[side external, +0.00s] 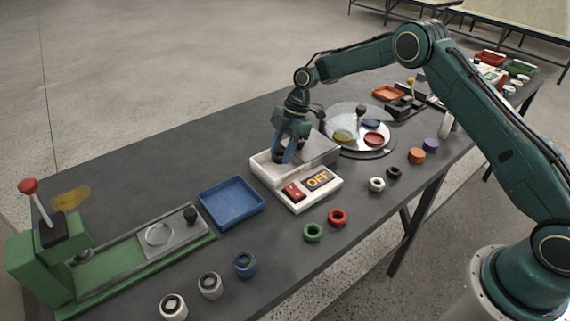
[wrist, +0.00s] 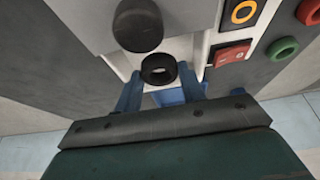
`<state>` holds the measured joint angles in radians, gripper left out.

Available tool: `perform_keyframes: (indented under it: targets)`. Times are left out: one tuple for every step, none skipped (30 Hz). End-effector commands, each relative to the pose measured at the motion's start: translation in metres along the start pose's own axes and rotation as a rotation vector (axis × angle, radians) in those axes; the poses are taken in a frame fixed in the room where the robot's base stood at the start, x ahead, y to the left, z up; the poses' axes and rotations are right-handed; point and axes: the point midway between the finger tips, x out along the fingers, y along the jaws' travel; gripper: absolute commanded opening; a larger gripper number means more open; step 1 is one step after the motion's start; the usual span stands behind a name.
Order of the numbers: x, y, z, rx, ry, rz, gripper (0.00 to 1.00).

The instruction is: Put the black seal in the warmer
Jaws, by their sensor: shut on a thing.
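My gripper (side external: 284,155) points down over the warmer's left part. In the wrist view my gripper (wrist: 159,82) is shut on a black ring-shaped seal (wrist: 158,80), held between the blue fingertips. A grey lid (wrist: 85,12) with a round black knob (wrist: 138,25) is just beyond the seal. Whether the seal touches the warmer cannot be told. Another black ring (side external: 394,173) lies on the table at right.
A blue tray (side external: 232,220) and green press (side external: 75,270) stand left of the warmer. Green (side external: 313,232), red (side external: 337,217) and white (side external: 377,184) rings lie in front. A round silver plate (side external: 345,149) with coloured pieces stands behind right. The back left tabletop is mostly clear.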

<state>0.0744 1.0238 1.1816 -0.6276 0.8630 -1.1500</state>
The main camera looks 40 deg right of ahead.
Motion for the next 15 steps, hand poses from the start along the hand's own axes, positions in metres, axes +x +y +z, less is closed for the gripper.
perform_keyframes:
  targets:
    - [0.005,-0.001,0.002,0.002,0.000,-0.003,0.18]
    - [0.008,-0.001,0.003,0.002,0.000,-0.003,0.18]
    - [0.013,-0.001,0.005,0.002,-0.001,-0.003,0.18]
    - [0.016,-0.001,0.006,0.002,0.000,-0.003,0.18]
    - [0.019,-0.001,0.008,0.001,0.000,-0.003,0.18]
    - [0.024,-0.001,0.009,0.001,0.000,-0.003,0.18]
    - [0.027,-0.001,0.011,0.002,0.000,-0.003,0.18]
    - [0.029,-0.001,0.012,0.001,0.000,-0.003,0.18]
    - [0.032,-0.001,0.013,0.001,0.000,-0.002,0.18]
    - [0.033,0.000,0.014,0.000,0.000,-0.001,0.18]
    - [0.035,0.000,0.014,0.000,0.000,0.000,0.18]
    - [0.035,0.000,0.015,0.000,0.000,0.000,0.18]
    - [0.036,0.000,0.015,0.000,-0.001,0.000,0.18]
    - [0.036,0.000,0.015,0.000,-0.001,0.000,0.18]
    - [0.035,0.000,0.015,0.000,-0.001,0.000,0.18]
